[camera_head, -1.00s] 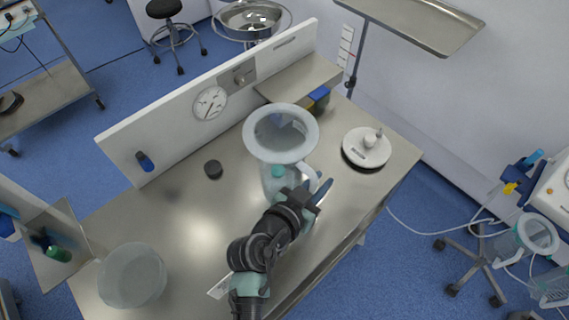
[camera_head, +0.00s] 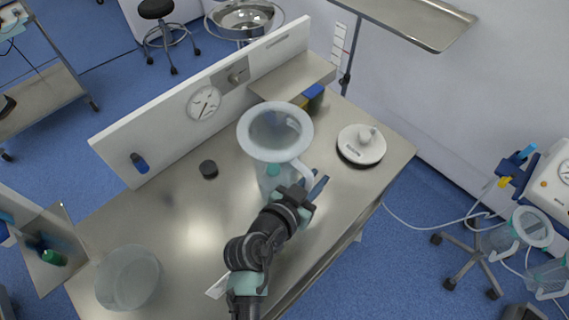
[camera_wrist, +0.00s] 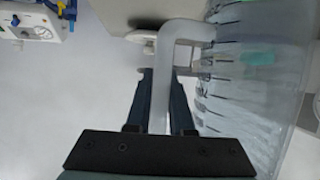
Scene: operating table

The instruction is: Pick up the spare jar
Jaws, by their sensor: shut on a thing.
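A translucent jar (camera_head: 276,155) with a wide pale rim and a side handle stands upright above the middle of the steel table in the head view. It also shows in the wrist view (camera_wrist: 250,100), filling the right side, with printed marks on its wall. My gripper (camera_head: 314,188) is at the jar's handle on its right side. In the wrist view, my gripper's dark fingers (camera_wrist: 162,105) lie on either side of the pale handle (camera_wrist: 190,60) and are shut on it. I cannot tell whether the jar's base touches the table.
A white round device (camera_head: 361,143) sits on the table to the right of the jar. A white panel with a dial (camera_head: 204,103) and a raised shelf (camera_head: 300,78) border the back.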

